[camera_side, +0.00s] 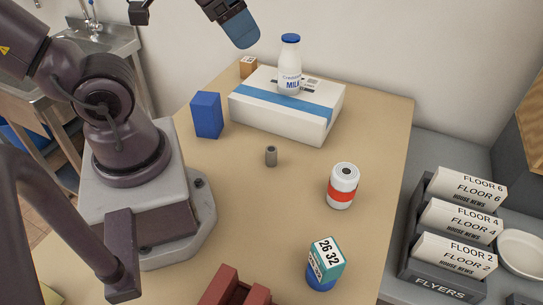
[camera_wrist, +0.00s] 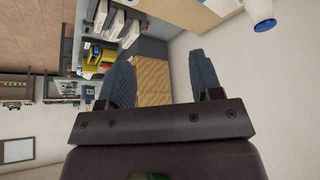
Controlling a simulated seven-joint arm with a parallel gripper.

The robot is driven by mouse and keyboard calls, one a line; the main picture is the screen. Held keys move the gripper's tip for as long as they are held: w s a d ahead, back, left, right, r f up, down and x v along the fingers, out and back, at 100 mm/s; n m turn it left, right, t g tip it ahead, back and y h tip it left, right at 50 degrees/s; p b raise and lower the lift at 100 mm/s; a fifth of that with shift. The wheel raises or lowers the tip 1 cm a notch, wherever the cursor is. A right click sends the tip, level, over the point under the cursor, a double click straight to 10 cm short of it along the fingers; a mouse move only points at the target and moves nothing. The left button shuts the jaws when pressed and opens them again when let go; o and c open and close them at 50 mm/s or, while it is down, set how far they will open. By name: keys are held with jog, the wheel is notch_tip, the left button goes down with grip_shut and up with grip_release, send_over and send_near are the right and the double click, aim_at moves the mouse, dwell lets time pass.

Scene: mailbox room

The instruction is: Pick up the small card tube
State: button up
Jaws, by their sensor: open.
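The small card tube (camera_side: 271,157) stands upright on the tan table in the side view, a small grey-brown cylinder with a dark hole in its top. It is in front of the white box with the blue stripe. My gripper (camera_side: 240,29) is high above the back of the table, up and left of the milk bottle and well away from the tube. In the wrist view its two blue fingers (camera_wrist: 158,82) are spread apart, with only a brown background surface seen between them. I cannot make out the tube in the wrist view.
A milk bottle (camera_side: 290,68) stands on the striped white box (camera_side: 287,109). A blue box (camera_side: 207,115) is left of the tube, a red-banded white can (camera_side: 342,186) to its right. A teal-and-blue block (camera_side: 325,265) and a dark red holder (camera_side: 233,290) are nearer. Table around the tube is clear.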

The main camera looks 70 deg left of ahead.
jog(key=w+d+f+m+g, duration=0.1)
jog(key=d+f+m+g, duration=0.25)
jog(key=f, duration=0.25)
jog(key=m+y, duration=1.3)
jog(key=m, duration=0.4)
send_near(271, 156)
jog(key=s, duration=0.1)
jog(key=s+d, duration=0.1)
jog(key=s, duration=0.2)
jog(key=shift+s+d+r, duration=0.15)
jog(key=shift+r, duration=0.15)
jog(key=shift+w+d+f+m+t, duration=0.15)
jog(key=shift+w+m+t, duration=0.2)
jog(key=shift+w+t, duration=0.2)
jog(key=shift+w+d+r+m+t, duration=0.15)
jog(key=shift+w+m+t, duration=0.15)
jog(key=shift+w+t, duration=0.25)
jog(key=shift+w+a+f, duration=0.15)
jog(key=shift+w+a, duration=0.1)
jog(key=shift+w, duration=0.05)
jog(key=x, duration=0.7)
jog(key=shift+s+x, duration=0.2)
jog(key=shift+x, duration=2.45)
jog(key=shift+f, duration=0.15)
jog(key=c, duration=1)
